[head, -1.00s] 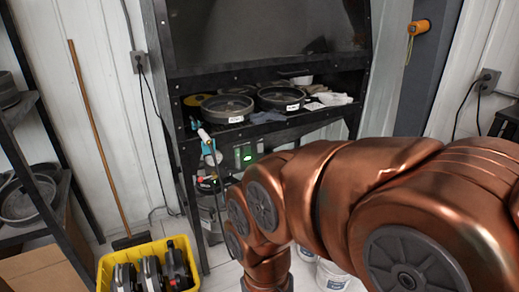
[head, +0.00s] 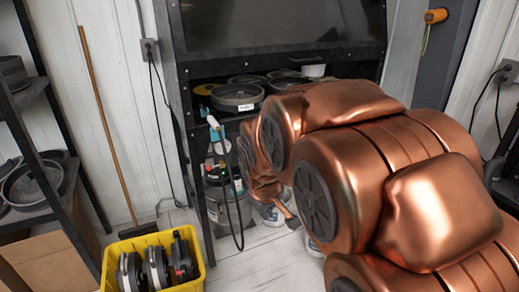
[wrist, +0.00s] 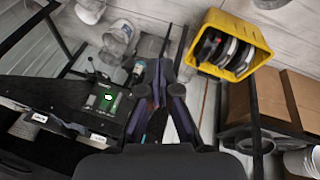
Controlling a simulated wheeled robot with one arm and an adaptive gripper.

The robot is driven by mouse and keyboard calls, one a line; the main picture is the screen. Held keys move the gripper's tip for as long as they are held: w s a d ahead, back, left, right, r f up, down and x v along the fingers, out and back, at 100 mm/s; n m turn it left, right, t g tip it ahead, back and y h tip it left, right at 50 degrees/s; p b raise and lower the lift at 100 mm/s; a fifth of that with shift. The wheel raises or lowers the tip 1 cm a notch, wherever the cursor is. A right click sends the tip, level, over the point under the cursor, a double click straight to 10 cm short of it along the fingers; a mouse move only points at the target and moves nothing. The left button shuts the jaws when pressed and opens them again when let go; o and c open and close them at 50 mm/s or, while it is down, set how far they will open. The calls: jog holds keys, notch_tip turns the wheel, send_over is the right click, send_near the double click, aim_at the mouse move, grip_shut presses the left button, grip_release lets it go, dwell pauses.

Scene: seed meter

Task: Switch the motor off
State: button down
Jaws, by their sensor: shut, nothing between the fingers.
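In the wrist view, a small control box (wrist: 118,104) with a lit green indicator (wrist: 107,97) sits at the edge of the dark cabinet, left of my gripper. I cannot make out a switch lever or its position. My gripper (wrist: 164,90) is shut and empty, with its dark fingers apart from the box in the picture. In the head view, my copper arm hides the box and the gripper.
The dark cabinet (head: 178,75) holds round pans (head: 237,98) on its shelf. A hose with a blue handle (head: 215,128) hangs at its front. A yellow crate (head: 203,270) with dark round parts stands on the floor, which also shows in the wrist view (wrist: 255,37). Shelving stands left.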

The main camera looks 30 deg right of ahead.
jog(key=w+d+f+n+t+h+b, duration=0.1)
jog(key=w+d+f+n+t+b, duration=0.15)
jog(key=w+d, duration=0.8)
jog(key=w+d+f+n+t+h+b, duration=0.3)
jog(key=w+d, duration=0.4)
jog(key=w, duration=0.6)
jog(key=w+d+f+n+t+y+b, duration=0.5)
jog(key=w+d+f+n+t+b, duration=0.3)
jog(key=w, duration=0.4)
jog(key=shift+d+f+n+t+b, duration=0.25)
jog(key=shift+d+n+t+b, duration=0.1)
jog(key=shift+n+t, duration=0.65)
jog(key=w+d+r+p, duration=0.1)
jog(key=w+p, duration=0.1)
jog(key=w, duration=1.1)
jog(key=shift+w+r, duration=0.3)
jog(key=shift+r, duration=0.05)
